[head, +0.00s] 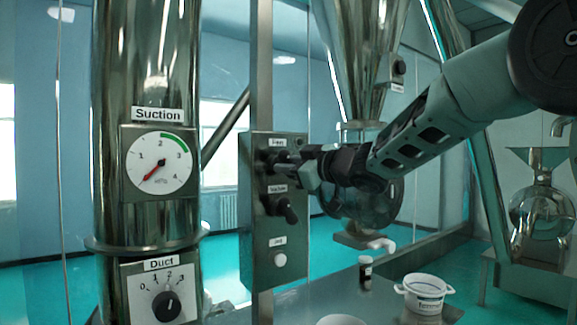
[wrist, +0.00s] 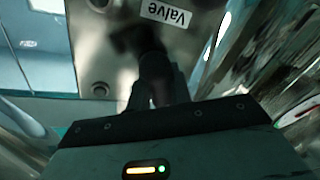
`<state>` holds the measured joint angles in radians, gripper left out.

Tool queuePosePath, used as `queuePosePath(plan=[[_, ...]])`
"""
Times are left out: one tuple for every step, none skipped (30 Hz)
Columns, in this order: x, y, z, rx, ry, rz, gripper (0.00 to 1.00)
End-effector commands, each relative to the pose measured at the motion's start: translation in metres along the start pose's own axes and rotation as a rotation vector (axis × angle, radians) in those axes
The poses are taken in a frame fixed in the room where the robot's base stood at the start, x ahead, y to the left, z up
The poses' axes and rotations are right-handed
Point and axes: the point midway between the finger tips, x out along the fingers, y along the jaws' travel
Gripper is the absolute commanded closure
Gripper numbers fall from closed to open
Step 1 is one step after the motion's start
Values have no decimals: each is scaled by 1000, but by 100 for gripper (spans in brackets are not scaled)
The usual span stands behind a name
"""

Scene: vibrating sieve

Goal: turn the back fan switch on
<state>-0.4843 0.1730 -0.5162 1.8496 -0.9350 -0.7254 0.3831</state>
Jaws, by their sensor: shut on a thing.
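A grey control box (head: 255,215) on an upright post carries an upper knob (head: 268,160), a lower dark knob (head: 288,209) and a pale button (head: 280,259). The small labels on it are too blurred to read surely, so I cannot tell which is the back fan switch. My gripper (head: 286,167) reaches in from the right, its fingers at the upper knob and shut on it. The fingers hide most of that knob. In the wrist view the dark fingers (wrist: 157,90) meet a dark knob below an upside-down "Valve" label (wrist: 166,13) on a metal plate.
A shiny column with a Suction gauge (head: 158,165) and a Duct dial (head: 166,303) stands left of the box. A steel hopper (head: 358,50) is behind my arm. A small dark bottle (head: 365,272) and a white pot (head: 424,294) stand on the table at lower right.

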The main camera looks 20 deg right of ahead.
Motion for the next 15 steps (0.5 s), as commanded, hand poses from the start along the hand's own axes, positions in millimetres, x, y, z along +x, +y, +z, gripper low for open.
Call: queuePosePath(plan=[[0, 0, 0, 4, 0, 0, 100], [0, 0, 0, 8, 1, 1, 100], [0, 0, 0, 15, 3, 2, 100], [0, 0, 0, 22, 4, 3, 100], [0, 0, 0, 30, 5, 4, 100], [0, 1, 1, 43, 8, 6, 100], [0, 1, 1, 55, 10, 8, 100], [0, 0, 1, 69, 13, 9, 100], [0, 0, 1, 90, 17, 11, 100], [0, 1, 1, 108, 20, 14, 100], [-1, 1, 1, 128, 24, 17, 100], [0, 0, 1, 155, 29, 19, 100], [-1, 0, 1, 179, 34, 22, 100], [-1, 0, 2, 202, 39, 25, 100], [-1, 0, 2, 236, 46, 28, 100]])
